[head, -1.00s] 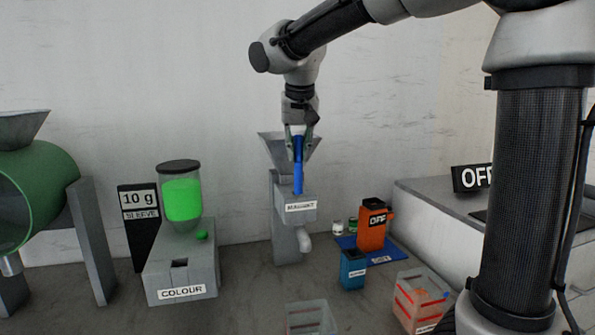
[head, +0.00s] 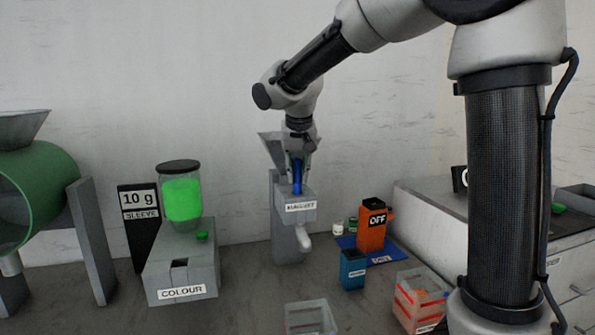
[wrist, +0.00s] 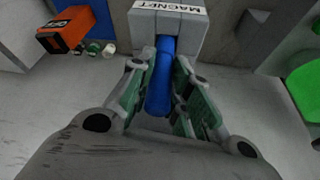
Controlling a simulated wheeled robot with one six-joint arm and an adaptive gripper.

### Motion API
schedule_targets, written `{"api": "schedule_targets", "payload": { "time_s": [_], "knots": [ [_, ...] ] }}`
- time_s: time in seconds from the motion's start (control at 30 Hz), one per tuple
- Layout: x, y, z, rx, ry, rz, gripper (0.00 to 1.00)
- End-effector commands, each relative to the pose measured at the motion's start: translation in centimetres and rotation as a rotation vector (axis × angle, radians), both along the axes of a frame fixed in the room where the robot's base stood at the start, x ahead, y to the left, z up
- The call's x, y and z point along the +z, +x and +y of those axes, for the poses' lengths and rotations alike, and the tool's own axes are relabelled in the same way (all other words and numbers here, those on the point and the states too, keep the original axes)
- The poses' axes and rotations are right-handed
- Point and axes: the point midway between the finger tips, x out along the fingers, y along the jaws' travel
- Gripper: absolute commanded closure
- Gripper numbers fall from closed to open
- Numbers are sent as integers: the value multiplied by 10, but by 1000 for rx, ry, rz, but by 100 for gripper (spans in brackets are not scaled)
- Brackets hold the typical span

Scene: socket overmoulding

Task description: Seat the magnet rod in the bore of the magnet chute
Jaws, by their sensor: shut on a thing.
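The blue magnet rod (head: 297,186) is upright in my gripper (head: 298,170), over the grey block of the magnet chute (head: 282,210) labelled MAGNET. In the wrist view my gripper (wrist: 164,78) is shut on the rod (wrist: 158,92), with green finger pads on both sides of it. The rod's far end meets the chute block (wrist: 165,38) and is out of sight there. Only a short length of rod shows between the fingers and the block. The bore itself is hidden, so I cannot tell how deep the rod sits.
A grey funnel (head: 270,150) stands close behind my gripper. A colour unit (head: 182,270) with a green jar is on the left. An orange box marked OFF (head: 372,228), a blue box (head: 352,270) and clear bins (head: 310,318) are at right and front.

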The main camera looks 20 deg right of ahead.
Motion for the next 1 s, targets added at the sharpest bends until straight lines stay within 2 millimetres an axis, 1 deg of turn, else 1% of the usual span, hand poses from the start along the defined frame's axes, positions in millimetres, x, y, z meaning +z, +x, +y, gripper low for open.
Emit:
{"api": "schedule_targets", "payload": {
  "time_s": [0.13, 0.17, 0.2, 0.27, 0.53, 0.63, 0.77, 0.9, 1.0],
  "knots": [
    [-4, 0, 0, 0, 0, 0, 100],
    [-4, 0, 0, 0, 0, 0, 77],
    [-4, 0, 0, 0, 0, 0, 70],
    [-4, 0, 0, 0, 0, 0, 59],
    [-4, 0, 0, 0, 0, 0, 59],
    [1, -1, 1, 0, 0, -1, 59],
    [19, -8, 2, 1, 1, -3, 59],
    [42, -20, 0, 0, 2, -3, 59],
    [56, -26, 1, 0, 0, -2, 59]
  ]
}}
